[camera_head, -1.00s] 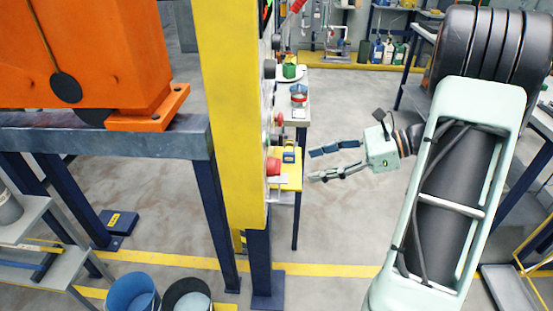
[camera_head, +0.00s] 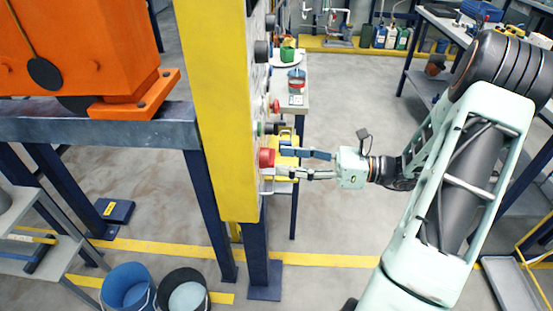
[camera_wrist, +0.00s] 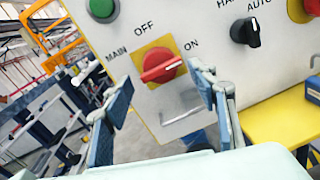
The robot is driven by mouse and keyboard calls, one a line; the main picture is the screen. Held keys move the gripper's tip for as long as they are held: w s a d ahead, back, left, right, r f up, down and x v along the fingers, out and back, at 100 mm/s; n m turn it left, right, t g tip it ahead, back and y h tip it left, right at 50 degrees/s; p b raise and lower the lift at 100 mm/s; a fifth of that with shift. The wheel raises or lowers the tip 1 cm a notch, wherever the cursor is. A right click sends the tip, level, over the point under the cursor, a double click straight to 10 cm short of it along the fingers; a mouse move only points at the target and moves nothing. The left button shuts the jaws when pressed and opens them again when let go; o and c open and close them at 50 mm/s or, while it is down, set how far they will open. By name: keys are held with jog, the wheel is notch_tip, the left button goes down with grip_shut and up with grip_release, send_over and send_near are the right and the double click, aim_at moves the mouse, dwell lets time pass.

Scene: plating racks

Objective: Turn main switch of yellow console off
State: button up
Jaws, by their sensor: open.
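The yellow console (camera_head: 217,110) stands upright at the middle left in the head view, its control face turned edge-on to the right. Its main switch, a red rotary handle on a yellow square plate, shows in the wrist view (camera_wrist: 161,66) between the labels MAIN, OFF and ON. The handle points toward ON, to the right and slightly up. It also shows in the head view (camera_head: 266,158) as a red knob. My gripper (camera_head: 292,164) is open and empty close to the switch. In the wrist view its fingers (camera_wrist: 160,105) lie left and right of the switch, apart from it.
A metal handle (camera_wrist: 181,106) sticks out just below the switch. A black selector (camera_wrist: 246,32) and a green button (camera_wrist: 102,9) sit nearby on the panel.

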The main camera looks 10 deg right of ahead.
aim_at(268, 158)
jog(key=shift+x, duration=1.65)
jog(key=c, duration=0.9)
jog(key=shift+c, duration=0.2)
jog(key=shift+w+d+f+n+g+y+b, duration=0.15)
jog(key=shift+n+b, duration=1.2)
jog(key=shift+n, duration=1.8)
jog(key=shift+s+a+n+g+y+b, duration=0.1)
jog(key=shift+n+g+y+b, duration=0.15)
jog(key=shift+n+b, duration=2)
jog(key=shift+w+d+f+n+g+y+b, duration=0.15)
jog(key=shift+n+b, duration=0.35)
jog(key=shift+n, duration=3.5)
jog(key=shift+s+a, duration=0.1)
